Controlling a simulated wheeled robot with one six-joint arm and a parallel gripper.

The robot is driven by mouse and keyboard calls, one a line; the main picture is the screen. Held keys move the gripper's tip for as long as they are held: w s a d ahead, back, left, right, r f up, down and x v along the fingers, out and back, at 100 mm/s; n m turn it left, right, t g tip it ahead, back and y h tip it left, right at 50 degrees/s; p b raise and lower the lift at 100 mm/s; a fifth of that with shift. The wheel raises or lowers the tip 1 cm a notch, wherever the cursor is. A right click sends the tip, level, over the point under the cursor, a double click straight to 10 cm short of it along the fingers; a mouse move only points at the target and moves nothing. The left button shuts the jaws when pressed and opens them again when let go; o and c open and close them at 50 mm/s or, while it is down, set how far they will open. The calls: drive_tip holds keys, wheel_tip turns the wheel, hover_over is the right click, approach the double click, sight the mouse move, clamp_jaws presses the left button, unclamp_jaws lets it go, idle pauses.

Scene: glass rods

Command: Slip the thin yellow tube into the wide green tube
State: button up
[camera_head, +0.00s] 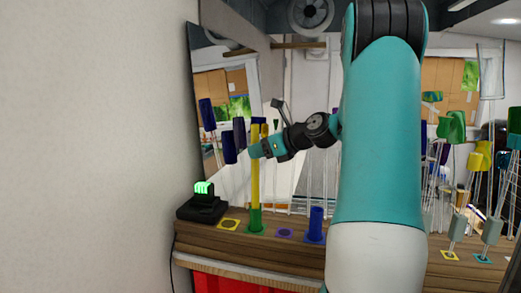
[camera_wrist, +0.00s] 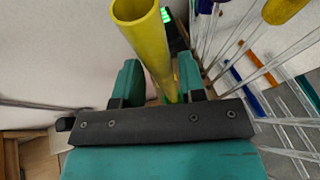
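The thin yellow tube (camera_head: 255,182) stands upright above the shelf in the head view. In the wrist view the yellow tube (camera_wrist: 150,45) runs between the two fingers, its open top end toward the camera. The short wide green tube (camera_head: 255,221) stands upright on the shelf directly below. The yellow tube's lower end meets the green tube's top rim; I cannot tell how far inside it is.
A blue tube (camera_head: 316,224) stands to the right on the shelf (camera_head: 270,249). A yellow pad (camera_head: 229,224) and a purple pad (camera_head: 285,233) lie flat beside the green tube. A black device (camera_head: 202,209) with a green display is at left. Thin glass rods stand behind and right.

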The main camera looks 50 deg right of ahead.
drive_tip(key=shift+o, duration=1.2)
drive_tip(key=p+v, duration=0.4)
drive_tip(key=v, duration=1.3)
drive_tip(key=shift+s, duration=0.15)
drive_tip(key=shift+r, duration=0.1)
